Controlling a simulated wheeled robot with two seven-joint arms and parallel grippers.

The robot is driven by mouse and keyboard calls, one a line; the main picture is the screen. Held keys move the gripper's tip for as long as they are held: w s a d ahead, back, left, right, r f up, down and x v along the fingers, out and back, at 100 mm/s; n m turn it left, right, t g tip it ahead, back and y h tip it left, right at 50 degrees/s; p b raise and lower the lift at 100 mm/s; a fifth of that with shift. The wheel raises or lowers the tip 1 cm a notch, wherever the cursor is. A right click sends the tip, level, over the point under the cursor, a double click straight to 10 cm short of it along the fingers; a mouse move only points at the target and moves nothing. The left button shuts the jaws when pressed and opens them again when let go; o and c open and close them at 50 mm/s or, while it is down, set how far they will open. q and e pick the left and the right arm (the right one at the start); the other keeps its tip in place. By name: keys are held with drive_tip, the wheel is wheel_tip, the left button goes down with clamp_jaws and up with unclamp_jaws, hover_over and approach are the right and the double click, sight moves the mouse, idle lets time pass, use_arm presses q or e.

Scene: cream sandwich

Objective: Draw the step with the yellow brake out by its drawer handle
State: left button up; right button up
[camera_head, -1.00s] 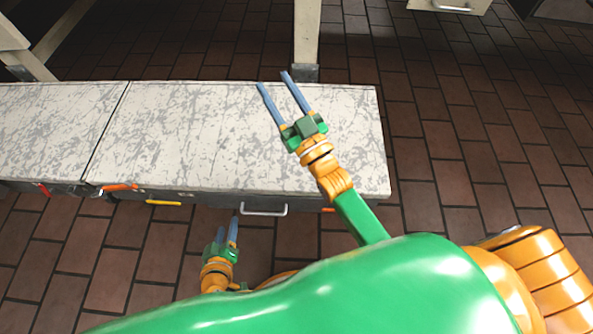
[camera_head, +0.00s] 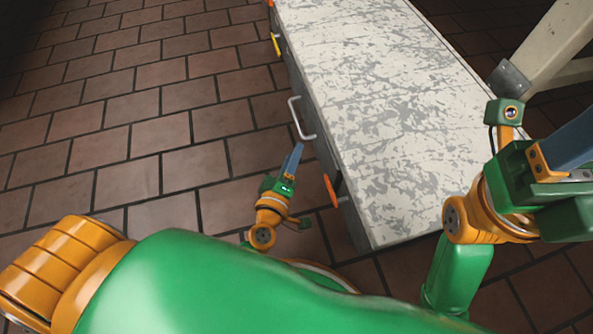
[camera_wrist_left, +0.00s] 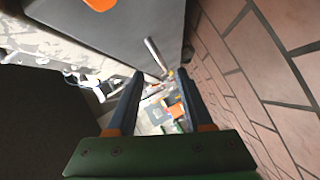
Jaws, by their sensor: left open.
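The step (camera_head: 345,75) has a pale scuffed top and a dark front face. Its yellow brake (camera_head: 276,44) shows on the front near the top of the head view. A silvery drawer handle (camera_head: 296,108) sticks out from that front; a bar that looks like it shows in the left wrist view (camera_wrist_left: 155,53). My left gripper (camera_head: 297,146) is open beside the front face, with its fingertips close to the handle's near end; contact is unclear. Both its fingers show in the left wrist view (camera_wrist_left: 160,72). My right gripper (camera_head: 570,145) is at the right edge, partly cut off.
An orange brake (camera_head: 330,190) sits on the same front, nearer to me than the handle. The brick floor (camera_head: 140,110) left of the step is clear. A pale leg (camera_head: 545,50) stands beyond the step at the right. Small cluttered objects show between the left fingers.

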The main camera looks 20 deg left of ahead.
use_arm(q)
drive_tip(key=shift+w, duration=0.15)
drive_tip(key=w+f+b, duration=0.1)
drive_tip(key=w+b, duration=0.1)
drive_tip(key=w, duration=0.4)
drive_tip(key=shift+w+a, duration=0.15)
drive_tip(key=shift+w, duration=0.25)
drive_tip(key=shift+f, duration=0.1)
clamp_jaws()
idle(1.1)
